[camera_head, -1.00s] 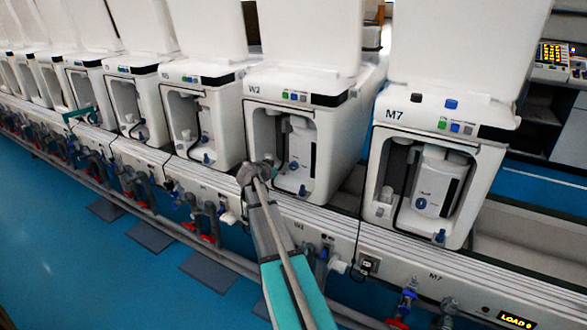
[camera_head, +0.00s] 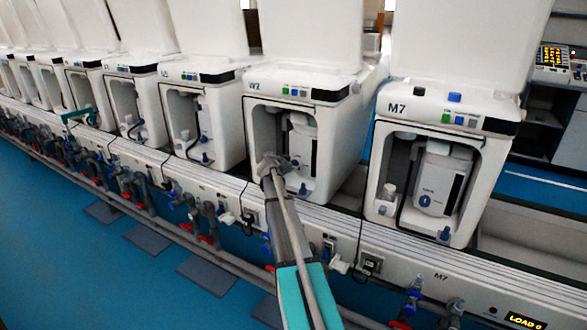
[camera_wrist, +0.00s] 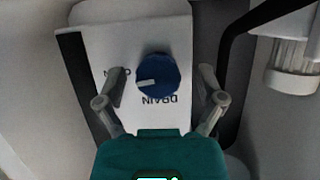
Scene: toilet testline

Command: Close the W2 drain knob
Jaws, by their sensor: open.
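The W2 unit (camera_head: 262,97) stands in the middle of the head view, with its label at its upper left and an open bay in front. My gripper (camera_head: 272,163) is at the front of that bay and partly covers its inside. In the wrist view, a blue round drain knob (camera_wrist: 158,74) with a white pointer mark sits on a white panel (camera_wrist: 150,25) with upside-down lettering reading DRAIN and a partly covered second word. The pointer aims left in that picture. My gripper (camera_wrist: 162,88) is open, with one finger on each side of the knob. Both fingers look apart from it.
The M7 unit (camera_head: 440,165) stands to the right, and more units line up to the left. In the wrist view, a white ribbed cap (camera_wrist: 292,65) and a black hose (camera_wrist: 235,40) lie right of the knob. Bay walls surround the gripper closely. A rail with valves (camera_head: 215,210) runs below.

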